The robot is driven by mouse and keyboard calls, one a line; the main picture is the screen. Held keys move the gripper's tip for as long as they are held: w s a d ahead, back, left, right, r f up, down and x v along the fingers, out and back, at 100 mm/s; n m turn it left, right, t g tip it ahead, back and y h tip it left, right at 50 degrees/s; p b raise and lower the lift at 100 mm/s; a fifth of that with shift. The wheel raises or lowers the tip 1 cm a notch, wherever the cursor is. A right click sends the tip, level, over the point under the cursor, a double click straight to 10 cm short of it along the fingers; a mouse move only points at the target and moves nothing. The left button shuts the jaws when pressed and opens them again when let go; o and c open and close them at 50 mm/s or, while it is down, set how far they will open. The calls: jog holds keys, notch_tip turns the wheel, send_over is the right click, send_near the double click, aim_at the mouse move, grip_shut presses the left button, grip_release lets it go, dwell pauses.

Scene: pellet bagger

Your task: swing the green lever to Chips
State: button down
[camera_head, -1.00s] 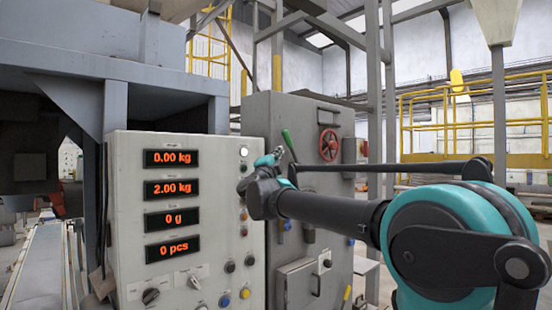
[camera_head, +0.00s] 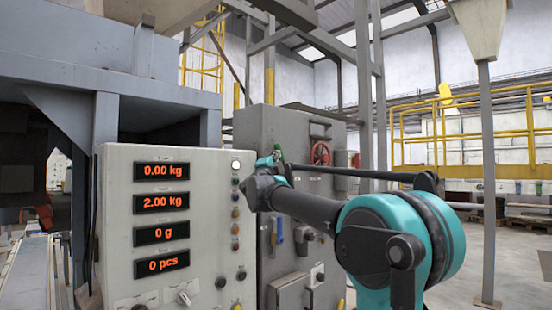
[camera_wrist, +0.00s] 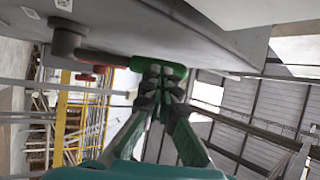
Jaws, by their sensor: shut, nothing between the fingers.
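The green lever (camera_head: 278,151) is on the grey cabinet behind the display panel, left of the red handwheel. In the head view it is small and partly hidden by my gripper (camera_head: 272,161). In the wrist view the lever's green grip (camera_wrist: 150,64) lies just beyond the fingertips of my gripper (camera_wrist: 164,76), which overlap it. The fingers are together, with nothing between them. I cannot tell whether they touch the lever. No "Chips" label is readable.
The display panel (camera_head: 203,260) with red readouts and knobs stands left of my arm. The red handwheel (camera_head: 321,153) is on the grey cabinet (camera_head: 300,127). A blue handle (camera_head: 280,231) and pipe fittings sit below. Open floor lies to the right.

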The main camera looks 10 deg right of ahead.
jog(key=shift+r, duration=0.1)
jog(key=shift+w+d+r+m+g, duration=0.15)
jog(key=shift+d+r+m+g, duration=0.15)
jog(key=shift+g, duration=0.1)
jog(key=shift+w+d+r+m+g, duration=0.4)
jog(key=shift+d+r+m+g, duration=0.1)
jog(key=shift+r+g, duration=0.1)
jog(key=w+d+r+m+g+y, duration=0.1)
jog(key=w+d+r+m+g, duration=0.1)
jog(key=w+d, duration=0.4)
jog(key=shift+w+d+g, duration=0.3)
jog(key=shift+d+g, duration=0.5)
jog(key=shift+d, duration=0.75)
